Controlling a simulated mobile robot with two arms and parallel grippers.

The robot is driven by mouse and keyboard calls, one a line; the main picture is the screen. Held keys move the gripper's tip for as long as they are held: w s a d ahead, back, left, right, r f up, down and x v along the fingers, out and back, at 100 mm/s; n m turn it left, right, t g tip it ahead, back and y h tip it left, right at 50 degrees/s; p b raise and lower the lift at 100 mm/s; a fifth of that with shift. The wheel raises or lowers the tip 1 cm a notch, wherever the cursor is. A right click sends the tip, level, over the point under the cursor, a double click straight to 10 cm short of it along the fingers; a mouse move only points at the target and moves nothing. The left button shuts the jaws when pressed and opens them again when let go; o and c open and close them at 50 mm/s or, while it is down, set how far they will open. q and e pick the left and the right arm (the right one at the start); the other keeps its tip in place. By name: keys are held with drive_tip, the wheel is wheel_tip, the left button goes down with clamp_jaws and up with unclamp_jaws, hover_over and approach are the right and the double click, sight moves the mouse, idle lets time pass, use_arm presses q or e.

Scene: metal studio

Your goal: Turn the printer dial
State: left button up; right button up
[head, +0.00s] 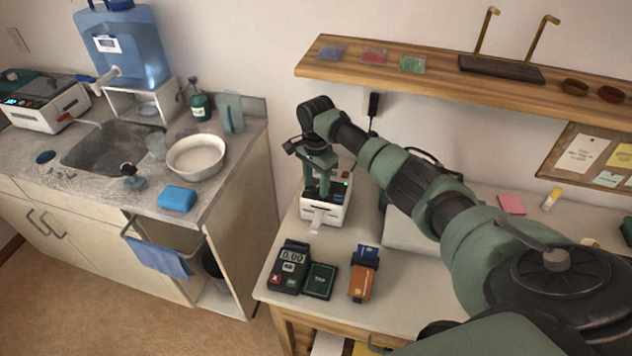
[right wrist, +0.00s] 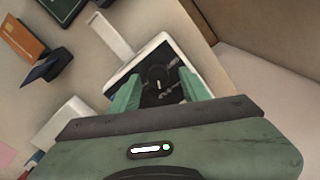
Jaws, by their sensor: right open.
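The printer (head: 322,213) is a small white box with a dark top panel, standing on the desk with a paper strip at its front. In the right wrist view its dial (right wrist: 158,76) is a round black knob with a pale mark, on the dark panel of the printer (right wrist: 180,46). My right gripper (head: 318,184) is pointed down over the printer and hides much of its top in the head view. In the right wrist view its two green fingers (right wrist: 161,88) are apart, one on each side of the dial area. I cannot tell whether they touch it. My left gripper is not seen.
A card terminal (head: 289,267), a dark green box (head: 319,281) and a card holder (head: 363,274) stand in front of the printer. A wooden shelf (head: 420,80) hangs above. A sink counter (head: 229,160) stands to the left across a gap.

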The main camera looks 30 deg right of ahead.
drive_tip(key=shift+s, duration=0.1)
drive_tip(key=c, duration=1)
clamp_jaws()
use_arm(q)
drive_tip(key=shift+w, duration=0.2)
